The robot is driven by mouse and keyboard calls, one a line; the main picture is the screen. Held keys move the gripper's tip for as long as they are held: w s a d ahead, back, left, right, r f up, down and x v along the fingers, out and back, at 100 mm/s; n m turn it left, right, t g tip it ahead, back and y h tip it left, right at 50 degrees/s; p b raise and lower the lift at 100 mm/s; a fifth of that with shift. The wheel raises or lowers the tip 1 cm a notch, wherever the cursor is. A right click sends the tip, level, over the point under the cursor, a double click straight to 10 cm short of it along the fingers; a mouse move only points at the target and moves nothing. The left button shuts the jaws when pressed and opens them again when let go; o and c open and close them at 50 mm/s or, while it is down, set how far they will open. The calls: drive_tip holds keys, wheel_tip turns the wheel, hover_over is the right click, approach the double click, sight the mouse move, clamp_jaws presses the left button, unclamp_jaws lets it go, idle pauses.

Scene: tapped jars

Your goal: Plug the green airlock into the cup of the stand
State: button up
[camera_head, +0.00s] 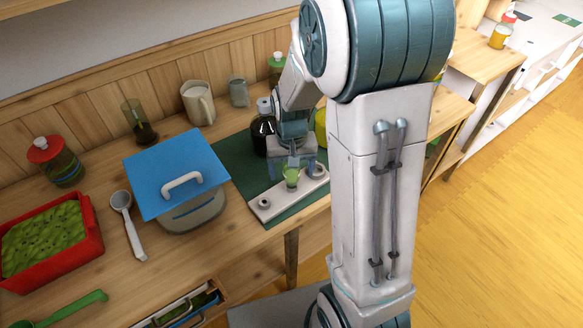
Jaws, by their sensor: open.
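The stand is a pale bar (276,207) lying on a dark green mat (240,160). A round cup (265,203) shows near its left end, and another round grey fitting (316,171) near its right end. The small green airlock (292,177) is upright at the middle of the bar; whether it is seated in a cup there I cannot tell. My gripper (291,168) points down just above and around the airlock, with its fingers apart. My arm hides part of the right end of the stand.
A dark bottle (263,137) stands close behind my gripper. A blue-lidded box (175,172) is left of the mat.

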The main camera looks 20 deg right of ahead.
drive_tip(key=shift+r, duration=0.2)
drive_tip(key=shift+r+p, duration=1.6)
drive_tip(key=shift+r, duration=0.3)
drive_tip(key=shift+r, duration=0.15)
wheel_tip(320, 180, up, 14)
idle(0.4)
idle(1.0)
